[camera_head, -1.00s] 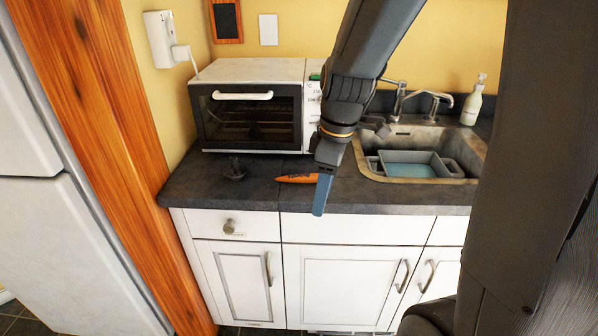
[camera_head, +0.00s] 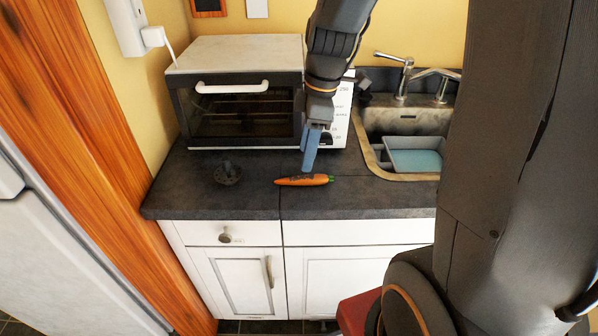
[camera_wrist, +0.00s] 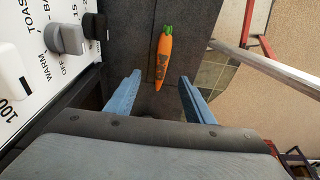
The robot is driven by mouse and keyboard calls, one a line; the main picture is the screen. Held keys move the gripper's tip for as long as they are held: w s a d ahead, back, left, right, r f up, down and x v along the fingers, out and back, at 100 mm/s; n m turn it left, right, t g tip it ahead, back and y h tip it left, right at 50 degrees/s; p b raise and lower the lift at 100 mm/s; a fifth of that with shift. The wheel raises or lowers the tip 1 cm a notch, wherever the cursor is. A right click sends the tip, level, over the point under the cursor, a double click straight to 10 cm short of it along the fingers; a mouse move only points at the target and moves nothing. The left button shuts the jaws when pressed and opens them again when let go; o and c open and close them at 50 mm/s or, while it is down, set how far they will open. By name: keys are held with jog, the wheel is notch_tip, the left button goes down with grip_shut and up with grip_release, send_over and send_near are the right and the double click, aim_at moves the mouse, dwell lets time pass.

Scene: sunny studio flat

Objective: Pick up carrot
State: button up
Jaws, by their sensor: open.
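An orange carrot (camera_head: 304,180) with a green top and dark markings lies on the dark countertop (camera_head: 400,200), in front of the toaster oven. My gripper (camera_head: 311,150) is above the counter, just behind the carrot in the head view, with its blue fingers pointing down. In the wrist view my gripper (camera_wrist: 158,96) is open, its two blue fingers apart and empty. The carrot (camera_wrist: 164,60) lies ahead of the fingertips there, roughly in line with the gap between them. It is fully visible.
A white toaster oven (camera_head: 240,95) stands behind, its dials (camera_wrist: 68,38) close to my gripper at left in the wrist view. A dark small item (camera_head: 228,174) lies left of the carrot. The sink (camera_head: 372,165) is at right. Bare counter surrounds the carrot.

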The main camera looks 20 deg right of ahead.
aim_at(302, 175)
jog(key=shift+s+a+f+p, duration=0.15)
jog(key=shift+f+p, duration=0.1)
jog(key=shift+f, duration=0.5)
jog(key=shift+w+a+f+p, duration=0.1)
jog(key=shift+a+f+p, duration=0.1)
jog(key=shift+f, duration=0.55)
jog(key=shift+a+f+p, duration=0.1)
jog(key=shift+f+p, duration=0.55)
jog(key=shift+f, duration=1.4)
jog(key=shift+c, duration=0.2)
jog(key=c, duration=1.1)
jog(key=shift+r, duration=0.15)
jog(key=shift+r+b, duration=1.05)
jog(key=shift+r, duration=3.85)
